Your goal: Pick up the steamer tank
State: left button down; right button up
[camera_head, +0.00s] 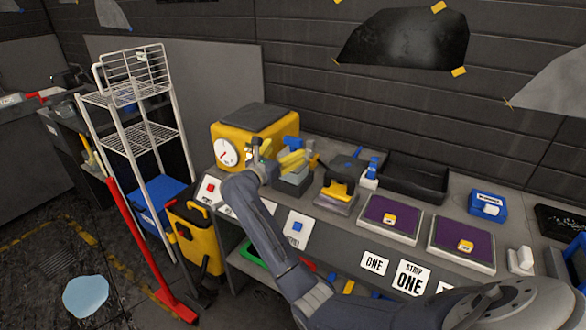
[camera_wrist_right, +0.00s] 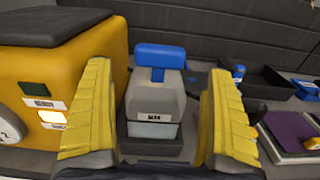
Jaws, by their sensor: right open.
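The steamer tank, which I take to be the grey, partly see-through tank with a blue cap (camera_wrist_right: 155,100), stands upright in a dark tray (camera_wrist_right: 150,147) on the bench. It has a small white label on its front. In the head view the tank is mostly hidden behind my right gripper (camera_head: 294,160), with its blue cap (camera_head: 292,143) showing. In the right wrist view my right gripper (camera_wrist_right: 158,72) is open. Its yellow ribbed fingers frame the tank left and right, with gaps, and it holds nothing. My left gripper is not in view.
A yellow steamer box with a dial (camera_head: 246,137) stands close on the tank's left. To the right are a yellow-and-black tool (camera_head: 342,178), a blue spray bottle (camera_head: 371,168), a black tray (camera_head: 415,180) and purple pads (camera_head: 392,215). A dark wall stands behind.

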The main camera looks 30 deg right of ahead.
aim_at(291, 145)
jog(key=shift+x, duration=2.75)
jog(key=c, duration=1.7)
